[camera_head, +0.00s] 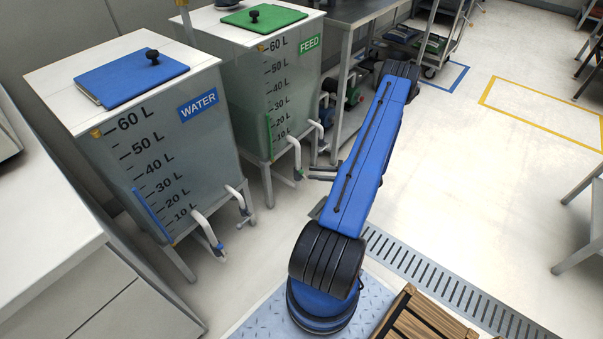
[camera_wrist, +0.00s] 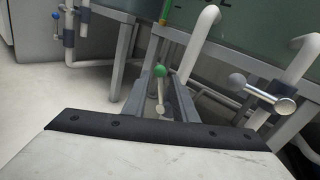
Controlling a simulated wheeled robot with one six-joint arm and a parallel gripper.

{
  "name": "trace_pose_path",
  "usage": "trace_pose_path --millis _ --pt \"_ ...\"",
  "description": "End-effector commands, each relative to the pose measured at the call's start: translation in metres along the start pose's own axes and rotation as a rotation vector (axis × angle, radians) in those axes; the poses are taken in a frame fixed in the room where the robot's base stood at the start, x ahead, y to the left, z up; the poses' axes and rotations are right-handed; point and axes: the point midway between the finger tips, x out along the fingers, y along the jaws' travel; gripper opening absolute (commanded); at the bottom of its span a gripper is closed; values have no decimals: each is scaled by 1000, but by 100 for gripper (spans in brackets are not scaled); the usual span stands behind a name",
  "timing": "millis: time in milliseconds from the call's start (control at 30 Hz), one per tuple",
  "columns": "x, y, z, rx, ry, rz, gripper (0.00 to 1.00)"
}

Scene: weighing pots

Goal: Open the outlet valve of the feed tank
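The feed tank (camera_head: 270,85) is a translucent box with a green lid and a green FEED label. One bent white outlet pipe (camera_head: 296,150) comes off its lower front. In the wrist view the valve's lever (camera_wrist: 160,92) ends in a green ball, and the white outlet pipe (camera_wrist: 199,38) rises behind it. My gripper (camera_wrist: 162,98) is open, with one grey finger on each side of the lever. I cannot tell whether either finger touches it. In the head view my gripper (camera_head: 313,173) is beside the feed outlet, low in front of the tank.
A second feed pipe (camera_head: 317,135) with a grey-ended valve handle (camera_wrist: 262,95) is close on the right. The water tank (camera_head: 160,150) stands on the left, with a blue-knobbed valve (camera_wrist: 57,15). Tank legs (camera_wrist: 140,60) are near my gripper. Floor (camera_head: 480,190) is clear on the right.

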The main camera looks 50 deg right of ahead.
Motion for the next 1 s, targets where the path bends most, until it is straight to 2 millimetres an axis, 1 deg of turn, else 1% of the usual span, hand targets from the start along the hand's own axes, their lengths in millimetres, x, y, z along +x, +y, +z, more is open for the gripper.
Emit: trace_pose_path --millis 33,200,400,600,833,933,1000 --pt "10 1 0 2 -1 3 25" --pt "38 1 0 1 -1 3 25" --pt "59 0 0 1 -1 1 25" --pt "66 0 0 1 -1 1 25" --pt "66 0 0 1 0 0 25" --pt "66 0 0 1 0 0 2" --pt "66 0 0 1 0 0 0"
